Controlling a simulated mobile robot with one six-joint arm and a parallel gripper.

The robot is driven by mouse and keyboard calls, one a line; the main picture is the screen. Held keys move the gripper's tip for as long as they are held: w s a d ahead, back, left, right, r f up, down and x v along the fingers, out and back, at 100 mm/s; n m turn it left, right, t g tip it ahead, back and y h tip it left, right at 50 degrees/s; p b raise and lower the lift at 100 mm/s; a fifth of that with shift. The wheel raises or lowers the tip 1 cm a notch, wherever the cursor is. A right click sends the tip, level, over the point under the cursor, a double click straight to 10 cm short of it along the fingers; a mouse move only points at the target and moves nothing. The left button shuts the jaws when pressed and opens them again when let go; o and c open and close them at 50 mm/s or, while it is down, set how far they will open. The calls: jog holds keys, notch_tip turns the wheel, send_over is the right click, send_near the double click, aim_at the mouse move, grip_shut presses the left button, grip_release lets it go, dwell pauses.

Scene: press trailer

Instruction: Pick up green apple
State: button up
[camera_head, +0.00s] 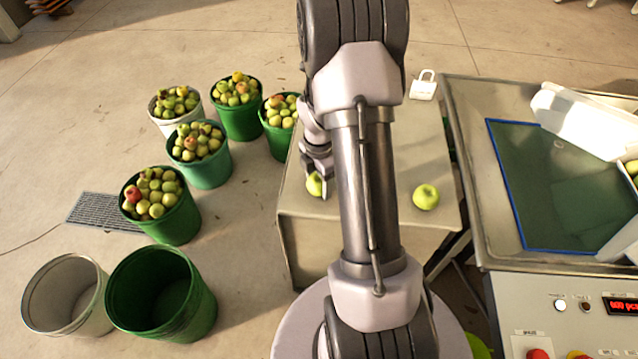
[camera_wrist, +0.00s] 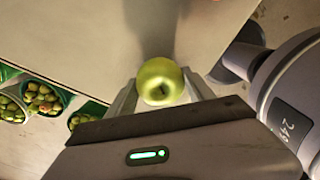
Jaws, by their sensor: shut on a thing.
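A green apple (camera_wrist: 160,80) sits between the two fingers of my gripper (camera_wrist: 160,92) in the wrist view, with a finger against each side. In the head view my gripper (camera_head: 322,184) is low at the left part of the grey metal table (camera_head: 310,228), and this apple (camera_head: 314,185) shows partly beside it. My arm hides the rest of the gripper there. I cannot tell whether the apple touches the table top. A second green apple (camera_head: 426,197) lies on the table to the right of my arm.
Several buckets full of apples, such as a green one (camera_head: 178,222), stand on the floor at left. An empty green bucket (camera_head: 165,300) and an empty white bucket (camera_head: 68,298) stand in front. A machine (camera_head: 480,190) adjoins at right.

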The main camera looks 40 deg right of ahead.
aim_at(319, 178)
notch_tip(319, 178, up, 4)
jog(key=p, duration=0.2)
jog(key=shift+r+p, duration=0.1)
jog(key=shift+p, duration=0.25)
jog(key=s+a+p, duration=0.1)
jog(key=s+p, duration=0.1)
jog(key=s, duration=1.4)
jog(key=shift+a+r+p, duration=0.3)
jog(key=shift+a+r, duration=0.05)
jog(key=shift+r, duration=0.05)
